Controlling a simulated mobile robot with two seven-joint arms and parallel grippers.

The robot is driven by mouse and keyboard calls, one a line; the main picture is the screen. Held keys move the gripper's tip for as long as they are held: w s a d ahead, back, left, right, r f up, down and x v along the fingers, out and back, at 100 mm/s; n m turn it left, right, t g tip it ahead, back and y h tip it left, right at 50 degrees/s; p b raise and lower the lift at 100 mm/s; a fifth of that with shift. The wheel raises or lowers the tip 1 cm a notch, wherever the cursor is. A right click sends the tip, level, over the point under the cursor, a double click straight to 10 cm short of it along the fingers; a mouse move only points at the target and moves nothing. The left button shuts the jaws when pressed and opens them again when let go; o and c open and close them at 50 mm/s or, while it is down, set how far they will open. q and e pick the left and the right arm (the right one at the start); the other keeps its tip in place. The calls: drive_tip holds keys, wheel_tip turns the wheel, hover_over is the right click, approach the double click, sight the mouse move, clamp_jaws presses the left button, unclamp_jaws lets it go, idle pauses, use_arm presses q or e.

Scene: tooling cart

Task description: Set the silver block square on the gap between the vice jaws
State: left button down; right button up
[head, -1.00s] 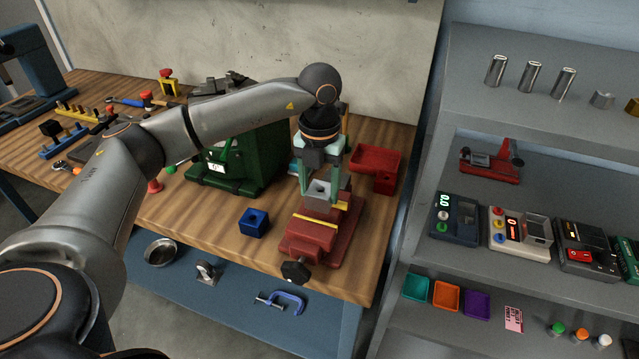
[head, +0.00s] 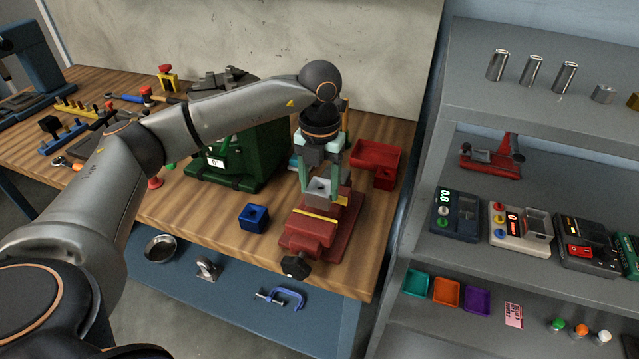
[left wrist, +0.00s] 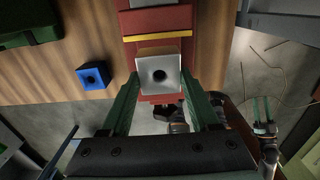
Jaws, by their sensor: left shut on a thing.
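The silver block (head: 319,190) has a dark round hole in its top. My left gripper (head: 320,192) is shut on it, one finger on each side. In the left wrist view the block (left wrist: 158,76) sits between the fingertips (left wrist: 159,84). The red vice (head: 309,231) stands near the front edge of the bench, with yellow strips at its jaws. The block is at the vice's jaw area; I cannot tell whether it touches the jaws. The gap is hidden under the block and fingers.
A blue block (head: 254,217) with a hole stands left of the vice. A green machine (head: 247,155) stands behind it and a red bin (head: 376,160) is at the back right. A grey shelf unit (head: 470,75) is close on the right.

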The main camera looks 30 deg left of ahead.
use_arm(q)
drive_tip(key=shift+f+b, duration=1.1)
drive_tip(key=shift+f, duration=0.5)
idle(2.1)
drive_tip(key=shift+c, duration=0.2)
unclamp_jaws()
drive_tip(key=shift+o, duration=0.2)
drive_tip(key=shift+r+p, duration=2.25)
drive_tip(key=shift+r, duration=0.8)
drive_tip(key=shift+f, duration=0.1)
